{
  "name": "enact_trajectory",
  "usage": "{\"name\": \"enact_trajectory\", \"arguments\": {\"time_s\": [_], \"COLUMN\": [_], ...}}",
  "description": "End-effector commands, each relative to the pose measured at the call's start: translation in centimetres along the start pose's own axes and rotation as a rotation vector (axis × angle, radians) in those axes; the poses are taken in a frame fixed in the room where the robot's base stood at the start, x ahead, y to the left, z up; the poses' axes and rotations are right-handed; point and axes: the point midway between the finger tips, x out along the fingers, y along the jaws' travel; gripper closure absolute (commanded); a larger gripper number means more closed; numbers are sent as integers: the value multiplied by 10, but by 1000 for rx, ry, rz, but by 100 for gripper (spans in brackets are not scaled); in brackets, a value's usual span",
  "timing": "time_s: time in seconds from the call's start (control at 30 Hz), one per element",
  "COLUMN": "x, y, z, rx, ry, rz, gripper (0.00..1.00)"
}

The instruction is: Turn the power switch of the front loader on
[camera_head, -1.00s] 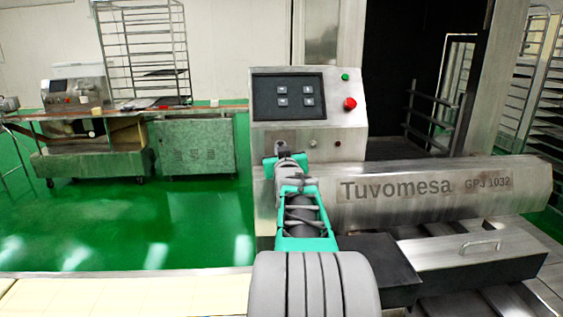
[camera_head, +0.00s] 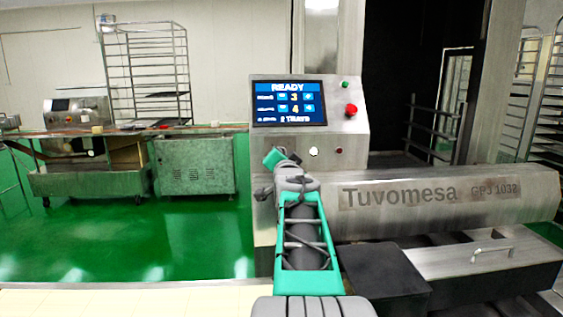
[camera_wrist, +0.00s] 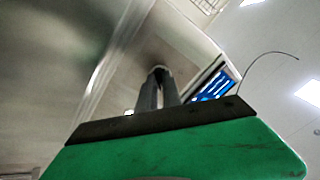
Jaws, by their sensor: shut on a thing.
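The front loader (camera_head: 355,120) is the steel machine marked Tuvomesa GPJ 1032 in the head view. Its screen (camera_head: 290,103) is lit blue and reads READY; it also shows lit in the wrist view (camera_wrist: 214,86). My gripper (camera_wrist: 158,72) has its two dark fingers close together against the steel panel, shut on the power switch, which the fingertips hide. In the head view my gripper (camera_head: 273,157) is at the panel's lower left, below the screen, mostly hidden by my wrist.
A red button (camera_head: 351,110), a green one (camera_head: 345,85), a white knob (camera_head: 314,152) and a small red lamp (camera_head: 339,151) sit on the panel. A dark box (camera_head: 385,280) and a handled steel cover (camera_head: 490,250) lie lower right. Green floor is free at left.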

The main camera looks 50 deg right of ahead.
Motion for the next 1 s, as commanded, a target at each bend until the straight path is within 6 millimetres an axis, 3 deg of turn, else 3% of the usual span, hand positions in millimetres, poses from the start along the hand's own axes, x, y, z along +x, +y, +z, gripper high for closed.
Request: {"name": "enact_trajectory", "arguments": {"time_s": [0.7,0.73,1.0], "x": [0,0,0], "y": [-1,-1,0], "z": [-1,-1,0], "rx": [78,78,77], "ry": [2,2,1], "rz": [-2,-2,-1], "gripper": [100,89,69]}}
